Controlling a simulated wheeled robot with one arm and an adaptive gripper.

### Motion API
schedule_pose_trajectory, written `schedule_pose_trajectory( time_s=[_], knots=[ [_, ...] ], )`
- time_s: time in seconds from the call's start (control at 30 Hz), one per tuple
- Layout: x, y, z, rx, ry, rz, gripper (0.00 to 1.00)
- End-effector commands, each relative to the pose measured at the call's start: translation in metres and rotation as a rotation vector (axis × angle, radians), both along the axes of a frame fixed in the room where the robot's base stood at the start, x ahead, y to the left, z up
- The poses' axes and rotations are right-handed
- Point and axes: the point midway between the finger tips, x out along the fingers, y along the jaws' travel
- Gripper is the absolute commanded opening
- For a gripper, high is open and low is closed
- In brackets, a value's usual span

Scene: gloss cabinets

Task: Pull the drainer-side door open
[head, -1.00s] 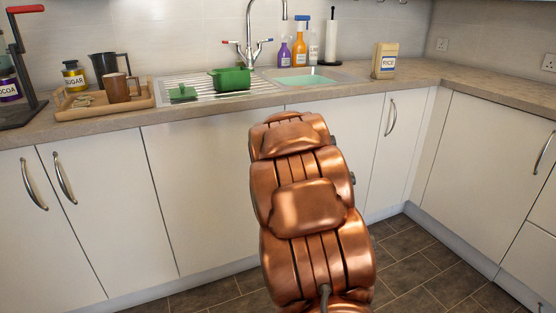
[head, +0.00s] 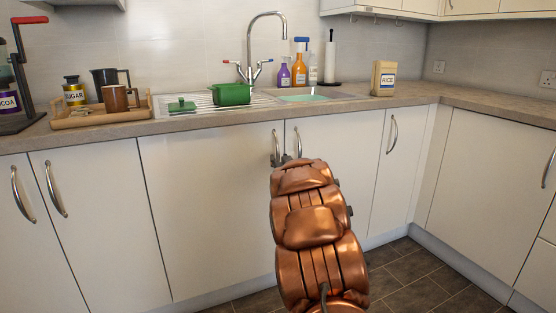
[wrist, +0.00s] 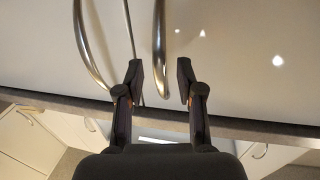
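The drainer-side door (head: 205,215) is a white gloss panel under the sink's drainer, and it is shut. Its curved metal handle (head: 276,147) stands at its right edge, by the seam with the neighbouring door. My gripper (head: 282,160) is at the lower part of this handle in the head view, mostly hidden behind my copper arm. In the wrist view my gripper (wrist: 160,80) is open, its two dark fingers apart. The handle (wrist: 160,45) shows in line with the gap between them. I cannot tell how deep it sits.
The neighbouring door's handle (head: 298,141) is very close on the right and also shows in the wrist view (wrist: 88,45). The worktop edge (head: 200,128) overhangs the doors. A green pot (head: 231,94) and a tray (head: 80,121) stand on top. Floor (head: 410,275) shows clear at right.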

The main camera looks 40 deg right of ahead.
Motion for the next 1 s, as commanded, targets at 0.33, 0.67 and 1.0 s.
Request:
schedule_pose_trajectory(
  time_s=[0.33, 0.67, 1.0],
  knots=[
    [0.023, -0.014, -0.001, 0.000, -0.001, 0.000, 0.37],
    [0.028, -0.017, 0.000, 0.000, -0.001, -0.001, 0.37],
    [0.028, -0.017, 0.000, 0.000, 0.000, -0.001, 0.17]
  ],
)
